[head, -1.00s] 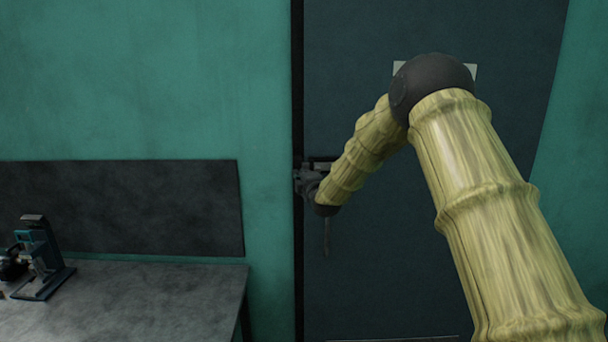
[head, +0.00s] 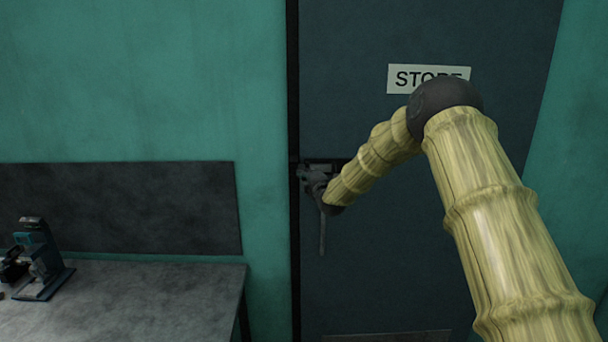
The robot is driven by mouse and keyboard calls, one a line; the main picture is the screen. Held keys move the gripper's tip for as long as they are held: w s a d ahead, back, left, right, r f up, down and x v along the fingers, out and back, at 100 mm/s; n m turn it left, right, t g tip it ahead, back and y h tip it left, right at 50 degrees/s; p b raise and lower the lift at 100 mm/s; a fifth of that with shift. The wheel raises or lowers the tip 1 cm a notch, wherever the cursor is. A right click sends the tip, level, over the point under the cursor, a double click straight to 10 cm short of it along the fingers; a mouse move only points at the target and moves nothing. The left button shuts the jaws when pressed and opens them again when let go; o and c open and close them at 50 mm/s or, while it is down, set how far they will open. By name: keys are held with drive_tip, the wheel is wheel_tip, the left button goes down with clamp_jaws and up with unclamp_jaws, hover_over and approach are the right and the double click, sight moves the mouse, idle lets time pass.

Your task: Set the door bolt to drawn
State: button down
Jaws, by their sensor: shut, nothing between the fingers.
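The dark door (head: 400,250) has a dark bolt fitting (head: 322,162) at its left edge, by the black frame. My gripper (head: 309,174) is small and grey in the head view, at the end of my arm, right in front of the bolt fitting. It is shut and holds nothing. It and my dark wrist cover much of the fitting, so the bolt's position cannot be told. I cannot tell whether my gripper touches it. A thin grey bar (head: 322,236) hangs upright just below my gripper, in front of the door.
A white STORE sign (head: 428,79) is on the door, partly behind my elbow. A grey workbench (head: 150,300) stands at lower left, with a small dark device (head: 40,262) on it. A dark panel (head: 115,208) is on the green wall.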

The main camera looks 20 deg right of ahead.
drive_tip(key=shift+f+b, duration=0.15)
drive_tip(key=shift+b, duration=0.2)
drive_tip(key=shift+s+d+r+b, duration=0.1)
drive_tip(key=shift+s+d+b, duration=0.15)
drive_tip(key=shift+d+b, duration=0.75)
drive_tip(key=shift+s+d+r+b, duration=0.1)
drive_tip(key=shift+s+d+b, duration=0.15)
drive_tip(key=shift+d+b, duration=0.75)
drive_tip(key=shift+s+d+b, duration=0.25)
drive_tip(key=shift+d+b, duration=0.35)
drive_tip(key=shift+b, duration=0.75)
drive_tip(key=shift+d, duration=0.1)
drive_tip(key=a+b, duration=0.3)
drive_tip(key=a, duration=0.2)
drive_tip(key=s+d+b, duration=0.1)
drive_tip(key=s+b, duration=0.2)
drive_tip(key=s, duration=0.5)
drive_tip(key=shift+s+d+b, duration=0.15)
drive_tip(key=shift+s+b, duration=0.15)
drive_tip(key=shift+s, duration=0.1)
